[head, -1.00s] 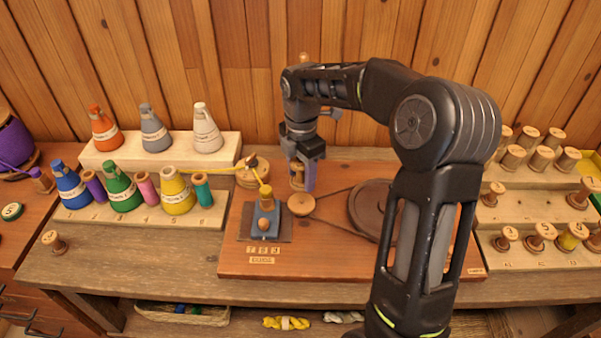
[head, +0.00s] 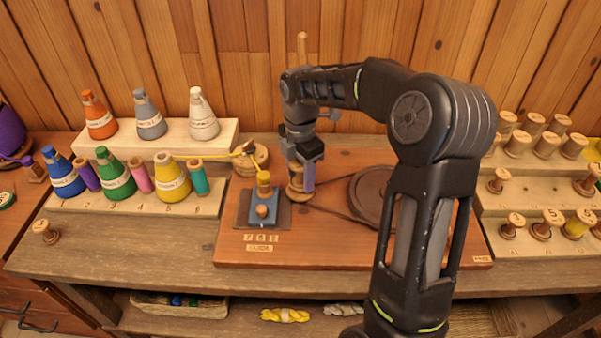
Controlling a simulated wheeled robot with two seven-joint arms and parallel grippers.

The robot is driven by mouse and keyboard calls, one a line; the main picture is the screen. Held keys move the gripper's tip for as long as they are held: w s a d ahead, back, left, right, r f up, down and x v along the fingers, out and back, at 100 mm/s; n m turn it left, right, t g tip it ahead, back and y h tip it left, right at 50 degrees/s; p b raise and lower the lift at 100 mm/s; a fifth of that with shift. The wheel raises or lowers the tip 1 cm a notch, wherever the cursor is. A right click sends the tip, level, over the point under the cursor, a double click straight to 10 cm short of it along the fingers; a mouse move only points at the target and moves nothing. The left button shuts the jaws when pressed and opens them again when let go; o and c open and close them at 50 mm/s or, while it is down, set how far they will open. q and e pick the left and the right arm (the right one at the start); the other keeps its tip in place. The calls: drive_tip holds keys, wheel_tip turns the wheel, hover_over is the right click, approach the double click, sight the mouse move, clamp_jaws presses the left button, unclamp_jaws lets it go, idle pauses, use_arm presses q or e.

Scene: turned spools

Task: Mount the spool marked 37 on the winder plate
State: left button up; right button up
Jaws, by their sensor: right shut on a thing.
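My right gripper (head: 301,178) points down over the winder board, shut on a wooden spool (head: 295,183). The spool's marking cannot be read, and the gripper partly covers it. The round wooden winder plate (head: 299,196) is directly below; the spool is down at it, but whether it is fully seated cannot be told. A dark belt runs from the plate to a brown wheel (head: 369,197), partly hidden by my arm. My left gripper is not in view.
Spools stand on the right rack (head: 520,205). The front bench (head: 150,250) is mostly clear.

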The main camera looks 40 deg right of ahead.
drive_tip(key=shift+f, duration=0.1)
drive_tip(key=shift+f, duration=0.2)
idle(1.6)
drive_tip(key=shift+f, duration=0.6)
idle(0.3)
drive_tip(key=o, duration=1.1)
drive_tip(key=shift+r, duration=0.1)
